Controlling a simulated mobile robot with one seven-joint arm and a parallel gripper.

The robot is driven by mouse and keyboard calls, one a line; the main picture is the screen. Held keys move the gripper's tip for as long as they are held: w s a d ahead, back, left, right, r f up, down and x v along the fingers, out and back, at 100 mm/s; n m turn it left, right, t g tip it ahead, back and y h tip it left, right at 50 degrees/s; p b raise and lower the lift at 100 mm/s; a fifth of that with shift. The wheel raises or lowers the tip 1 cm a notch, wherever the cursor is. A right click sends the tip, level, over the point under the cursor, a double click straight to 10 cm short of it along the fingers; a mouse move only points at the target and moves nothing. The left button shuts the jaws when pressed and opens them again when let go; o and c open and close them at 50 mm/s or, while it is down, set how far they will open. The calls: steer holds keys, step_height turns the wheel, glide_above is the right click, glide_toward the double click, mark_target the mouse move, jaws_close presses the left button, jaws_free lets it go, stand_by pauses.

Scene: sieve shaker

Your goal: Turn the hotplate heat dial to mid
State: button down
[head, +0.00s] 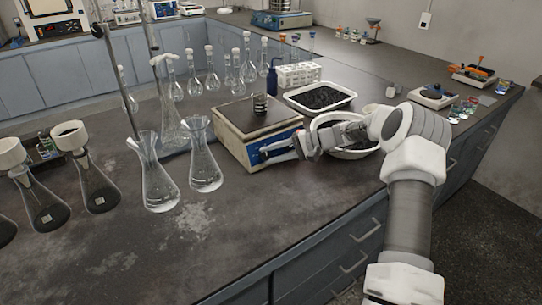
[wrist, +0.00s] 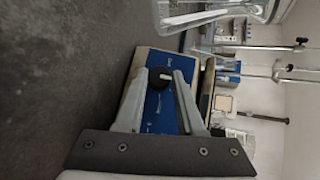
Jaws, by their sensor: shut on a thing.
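The hotplate (head: 228,118) is a beige box with a dark top and a blue front panel, standing on the dark bench. Its blue panel (wrist: 160,112) fills the middle of the wrist view. The round black heat dial (wrist: 160,77) is on that panel, between my fingertips. My gripper (head: 266,151) reaches in from the right to the front panel, and its two fingers (wrist: 160,74) are shut on the dial. In the head view the fingers hide the dial. The dial's pointer and scale marks are too small to read.
A small dark-filled jar (head: 260,103) stands on the hotplate top. Two clear flasks (head: 205,165) stand close to its left. A white bowl (head: 352,153) sits under my wrist, with a tray of dark grains (head: 320,97) behind. The bench front left of my gripper is clear.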

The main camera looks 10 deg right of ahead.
steer(key=m+t+y, duration=0.1)
steer(key=m, duration=0.1)
steer(key=m+t+y+b, duration=0.1)
steer(key=m, duration=0.1)
steer(key=shift+s+d+f, duration=0.1)
steer(key=shift+f, duration=0.2)
steer(key=shift+y, duration=0.3)
steer(key=shift+t, duration=0.3)
steer(key=c, duration=0.5)
jaws_free()
steer(key=p+v, duration=0.1)
steer(key=v, duration=1.6)
steer(key=shift+s+d, duration=0.1)
steer(key=shift+d, duration=0.05)
steer(key=shift+r, duration=0.1)
